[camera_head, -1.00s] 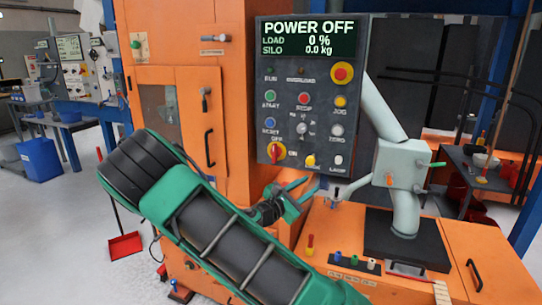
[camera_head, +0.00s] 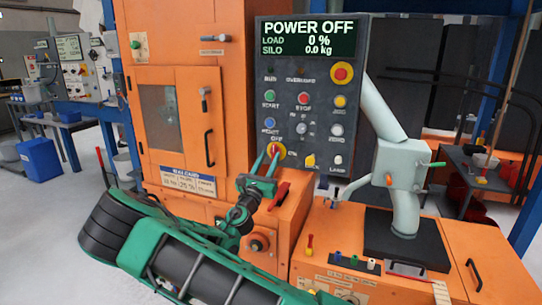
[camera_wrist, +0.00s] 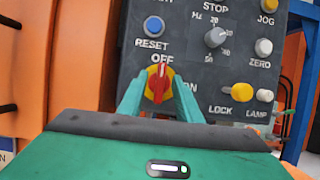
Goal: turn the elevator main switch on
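The main switch (camera_head: 277,148) is a red rotary handle on a yellow disc, at the lower left of the dark control panel. In the wrist view the switch (camera_wrist: 158,84) has its red handle upright, pointing to the OFF label; ON is to its right. My gripper (camera_head: 269,157) is in front of the panel, its two green fingers apart. In the wrist view my gripper (camera_wrist: 156,86) has one finger on each side of the switch. I cannot tell whether they touch it. The display (camera_head: 308,38) reads POWER OFF.
Reset button (camera_wrist: 154,27), speed knob (camera_wrist: 215,36) and yellow LOCK knob (camera_wrist: 243,90) lie around the switch. A red emergency button (camera_head: 342,72) is higher on the panel. An orange housing (camera_head: 290,215) stands below, and a grey pipe with a box (camera_head: 402,165) stands at right.

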